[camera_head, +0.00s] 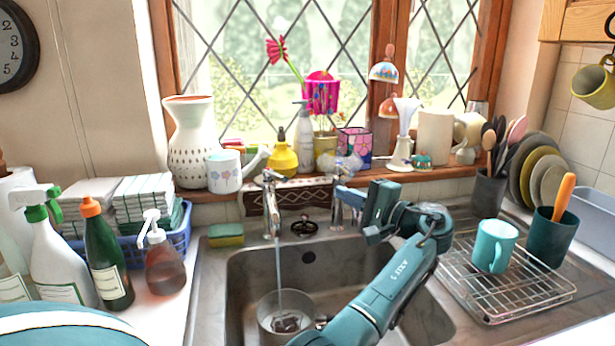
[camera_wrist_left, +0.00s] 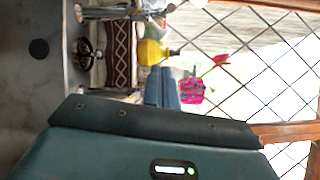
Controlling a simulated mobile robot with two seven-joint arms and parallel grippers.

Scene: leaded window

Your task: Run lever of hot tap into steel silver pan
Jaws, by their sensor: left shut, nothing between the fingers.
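A chrome tap (camera_head: 270,192) on the left side of the sink runs a thin stream of water into a steel pan (camera_head: 284,318) in the basin. The pan's right side is partly hidden by my left arm. A second chrome tap (camera_head: 337,212) stands to the right, partly behind my left gripper (camera_head: 346,194). The gripper is shut and empty, its fingertips at the top of this tap; I cannot tell whether they touch. In the left wrist view, turned sideways, the fingers (camera_wrist_left: 162,88) are together and the left tap (camera_wrist_left: 112,12) shows at the top edge.
A green and yellow sponge (camera_head: 226,235) lies left of the basin. Spray bottles and a soap dispenser (camera_head: 163,262) stand further left. A wire rack (camera_head: 505,287) with a teal mug (camera_head: 495,246) is on the right. The windowsill holds a vase (camera_head: 190,140) and several ornaments.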

